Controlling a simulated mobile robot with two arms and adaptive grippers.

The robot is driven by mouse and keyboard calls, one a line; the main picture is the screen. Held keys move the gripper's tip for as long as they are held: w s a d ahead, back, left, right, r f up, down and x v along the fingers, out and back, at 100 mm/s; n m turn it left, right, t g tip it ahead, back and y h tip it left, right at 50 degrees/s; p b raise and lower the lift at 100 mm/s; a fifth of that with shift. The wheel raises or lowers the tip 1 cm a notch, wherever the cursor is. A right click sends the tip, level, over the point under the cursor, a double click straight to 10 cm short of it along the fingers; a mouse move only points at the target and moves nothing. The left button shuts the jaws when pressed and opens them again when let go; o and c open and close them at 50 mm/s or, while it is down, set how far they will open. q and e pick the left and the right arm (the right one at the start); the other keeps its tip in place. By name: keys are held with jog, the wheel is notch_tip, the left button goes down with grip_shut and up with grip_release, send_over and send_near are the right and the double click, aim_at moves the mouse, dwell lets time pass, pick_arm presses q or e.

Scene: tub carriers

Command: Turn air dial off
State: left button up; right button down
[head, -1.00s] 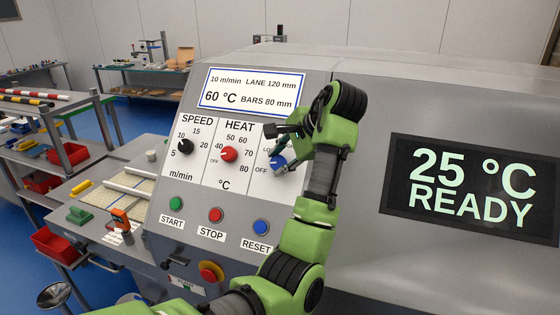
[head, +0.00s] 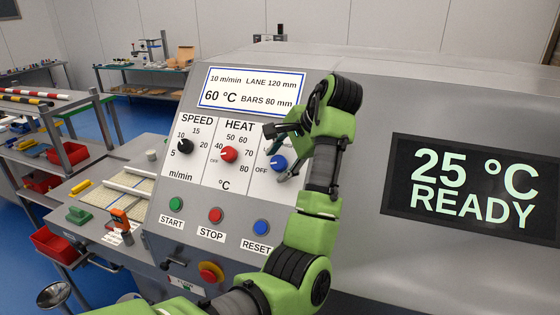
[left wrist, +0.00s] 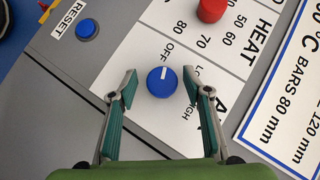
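The blue air dial (head: 278,163) is on the sloped panel, right of the red heat dial (head: 229,155). In the left wrist view the blue dial (left wrist: 161,83) has a white mark pointing at the word OFF. My left gripper (head: 282,153) is open in front of the panel. In the left wrist view its green-padded fingers (left wrist: 160,76) stand apart on either side of the dial, with gaps between them and it. The gripper hides part of the air label and scale. My right gripper is not in view.
Start, stop and blue reset buttons (head: 261,227) sit below the dials, with a red emergency button (head: 211,271) lower down. A black display (head: 473,187) reads 25 °C READY at the right. A settings screen (head: 251,91) is above the dials. Benches stand at the left.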

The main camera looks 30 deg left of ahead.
pick_arm(q)
jog(key=shift+r, duration=0.1)
jog(key=shift+d+r, duration=0.2)
jog(key=shift+r, duration=0.1)
jog(key=v, duration=0.6)
jog(key=shift+d+r, duration=0.2)
jog(key=shift+r, duration=0.05)
